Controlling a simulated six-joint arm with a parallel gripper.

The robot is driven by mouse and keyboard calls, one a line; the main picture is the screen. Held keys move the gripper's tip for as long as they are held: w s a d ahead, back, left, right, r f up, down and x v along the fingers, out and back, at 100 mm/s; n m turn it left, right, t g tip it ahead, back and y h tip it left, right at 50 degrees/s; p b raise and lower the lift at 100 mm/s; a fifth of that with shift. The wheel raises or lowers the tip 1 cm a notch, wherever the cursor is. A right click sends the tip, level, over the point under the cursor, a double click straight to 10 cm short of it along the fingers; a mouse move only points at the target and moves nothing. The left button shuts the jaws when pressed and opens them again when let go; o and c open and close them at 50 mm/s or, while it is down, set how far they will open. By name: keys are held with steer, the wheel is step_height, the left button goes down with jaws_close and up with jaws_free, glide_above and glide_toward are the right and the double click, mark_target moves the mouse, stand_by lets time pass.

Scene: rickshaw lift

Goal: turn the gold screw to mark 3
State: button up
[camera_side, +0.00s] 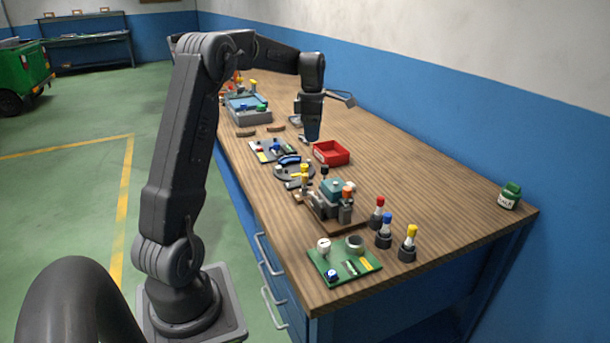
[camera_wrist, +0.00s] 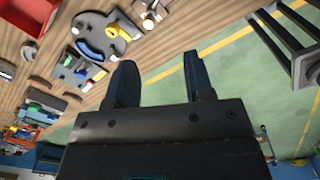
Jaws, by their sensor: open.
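A gold-yellow upright piece (camera_side: 304,171), which looks like the gold screw, stands by the grey round plate (camera_side: 287,173) in the middle of the bench. A similar gold piece (camera_wrist: 111,29) shows on the round plate at the upper left of the wrist view. The marks are too small to read, so I cannot tell where the screw points. My gripper (camera_side: 310,138) hangs above the bench behind the red tray, apart from the screw. In the wrist view my gripper (camera_wrist: 160,66) is open, with nothing between its fingers.
A red tray (camera_side: 343,157) sits right of the round plate. A teal-topped block assembly (camera_side: 337,187), a green board (camera_side: 368,266) and several colour-capped bottles (camera_side: 384,231) stand nearer the front. A blue-topped grey box (camera_side: 265,117) is farther back. The bench's right side is mostly clear.

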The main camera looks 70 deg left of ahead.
mark_target(305, 175)
steer(key=a+f+n, duration=0.1)
steer(key=f, duration=0.4)
steer(key=a+f+n, duration=0.1)
steer(key=f, duration=0.4)
steer(key=a+f, duration=0.2)
steer(key=f, duration=0.4)
steer(key=shift+s+n, duration=0.25)
steer(key=shift+n, duration=0.15)
steer(key=shift+c, duration=0.5)
jaws_close()
steer(key=shift+m, duration=0.4)
steer(key=m, duration=1.3)
